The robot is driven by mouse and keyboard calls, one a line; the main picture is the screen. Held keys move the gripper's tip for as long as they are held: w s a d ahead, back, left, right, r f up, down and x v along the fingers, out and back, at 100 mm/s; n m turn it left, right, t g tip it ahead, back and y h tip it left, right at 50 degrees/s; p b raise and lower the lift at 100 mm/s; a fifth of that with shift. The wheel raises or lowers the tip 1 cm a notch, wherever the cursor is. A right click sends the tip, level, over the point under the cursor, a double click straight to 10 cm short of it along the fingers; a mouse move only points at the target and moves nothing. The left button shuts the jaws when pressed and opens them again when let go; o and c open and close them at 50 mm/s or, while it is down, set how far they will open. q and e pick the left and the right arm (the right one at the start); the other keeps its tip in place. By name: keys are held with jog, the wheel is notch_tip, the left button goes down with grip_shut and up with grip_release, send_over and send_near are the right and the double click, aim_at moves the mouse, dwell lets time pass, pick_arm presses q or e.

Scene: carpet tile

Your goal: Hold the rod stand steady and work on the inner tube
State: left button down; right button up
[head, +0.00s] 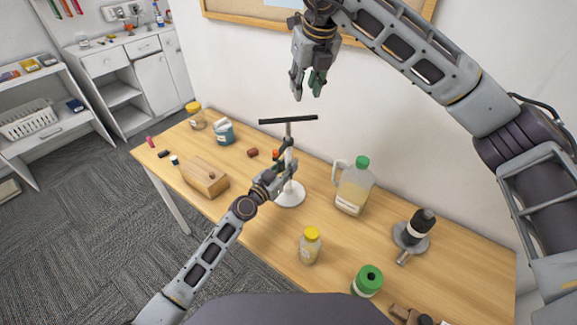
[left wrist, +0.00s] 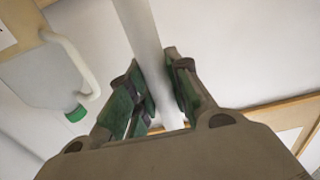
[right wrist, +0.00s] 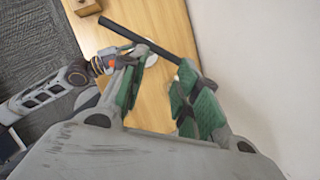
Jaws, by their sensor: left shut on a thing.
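The rod stand (head: 289,194) stands on the wooden table, with a round white base, an upright white post and a dark bar (head: 288,120) across its top. My left gripper (head: 287,163) is shut on the stand's post; the left wrist view shows the pale post (left wrist: 150,50) between its fingers (left wrist: 163,95). My right gripper (head: 308,92) is raised above and behind the stand, open and empty. In the right wrist view the dark bar (right wrist: 150,38) passes beyond the right fingers (right wrist: 158,100), apart from them. I cannot make out an inner tube clearly.
The wall is close behind.

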aim_at(288, 118)
jog(key=shift+w+a+f+m+g+h, duration=0.15)
jog(key=shift+a+f+m, duration=0.45)
jog(key=shift+m, duration=2.8)
jog(key=shift+w+a+f+m+g+h, duration=0.15)
jog(key=shift+a+f+m, duration=0.35)
jog(key=shift+m, duration=2.9)
jog(key=shift+w+a+f+m, duration=0.15)
jog(key=shift+a+f+m, duration=0.45)
jog(key=shift+m, duration=2.8)
jog(key=shift+a+r, duration=0.2)
jog(key=shift+r, duration=0.05)
jog(key=shift+f, duration=0.2)
jog(key=shift+x, duration=3.85)
